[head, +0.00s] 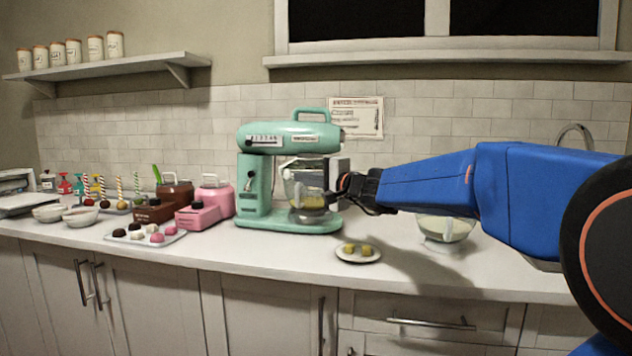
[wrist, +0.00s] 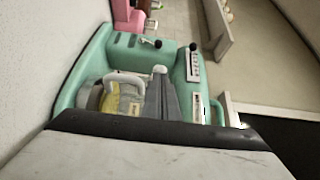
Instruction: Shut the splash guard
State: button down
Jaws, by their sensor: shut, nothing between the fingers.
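A mint-green stand mixer (head: 262,175) stands on the counter with its head level over a bowl (head: 308,203) holding something yellow. A pale grey guard-like piece (head: 338,166) shows under the right end of the mixer head, beside the bowl. I cannot tell its exact angle. My gripper (head: 343,188) is shut and empty, just right of the bowl and in front of the grey piece; contact is unclear. In the wrist view the mixer (wrist: 122,52) lies turned, with the yellow-filled bowl (wrist: 106,98) and a grey wedge-shaped piece (wrist: 161,100) near the camera.
A small plate (head: 358,257) with yellow pieces sits in front of the mixer. A clear bowl (head: 445,232) stands right, partly behind my arm. Pink and brown containers (head: 200,215) and a tray of sweets (head: 145,235) stand left. The counter front is clear near the plate.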

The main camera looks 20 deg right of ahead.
jog(key=shift+x, duration=1.3)
jog(key=w+a, duration=0.2)
jog(key=a, duration=0.1)
jog(key=shift+r, duration=0.1)
